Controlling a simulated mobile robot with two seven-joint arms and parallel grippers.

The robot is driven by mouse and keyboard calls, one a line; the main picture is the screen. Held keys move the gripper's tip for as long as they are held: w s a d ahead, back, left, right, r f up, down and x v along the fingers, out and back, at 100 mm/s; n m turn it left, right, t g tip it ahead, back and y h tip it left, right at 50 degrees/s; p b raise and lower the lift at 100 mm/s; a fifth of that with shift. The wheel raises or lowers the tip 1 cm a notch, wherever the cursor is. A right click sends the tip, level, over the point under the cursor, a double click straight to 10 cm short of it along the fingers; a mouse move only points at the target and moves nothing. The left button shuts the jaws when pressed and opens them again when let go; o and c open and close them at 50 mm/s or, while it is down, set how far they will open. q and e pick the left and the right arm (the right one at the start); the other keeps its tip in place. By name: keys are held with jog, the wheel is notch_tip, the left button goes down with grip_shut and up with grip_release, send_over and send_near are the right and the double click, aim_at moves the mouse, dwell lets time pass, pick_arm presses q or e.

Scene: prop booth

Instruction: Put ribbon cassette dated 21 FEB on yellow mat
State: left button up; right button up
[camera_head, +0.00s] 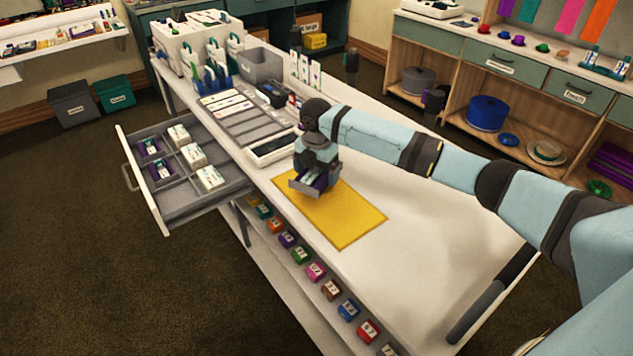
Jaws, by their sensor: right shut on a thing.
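The yellow mat (345,222) lies flat on the white table, right of the open drawer. My right gripper (311,184) reaches in from the right and is shut on a ribbon cassette (316,179) with a purple body and a pale label. The cassette is over the far left part of the mat; I cannot tell whether it touches it. Its date is too small to read. The open drawer (205,202) holds several more cassettes, some purple and some white, in its compartments. My left gripper is not in view.
A flat grey slotted tray (256,122) and a grey bin (262,66) stand farther back on the table. Small coloured numbered blocks (317,271) line a lower shelf along the table's front. The table (400,270) right of the mat is clear.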

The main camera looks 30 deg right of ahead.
jog(key=shift+f, duration=1.85)
jog(key=o, duration=0.7)
jog(key=shift+f, duration=0.1)
jog(key=shift+c, duration=0.2)
notch_tip(320, 180, up, 12)
jog(key=shift+r, duration=0.15)
jog(key=shift+s, duration=0.1)
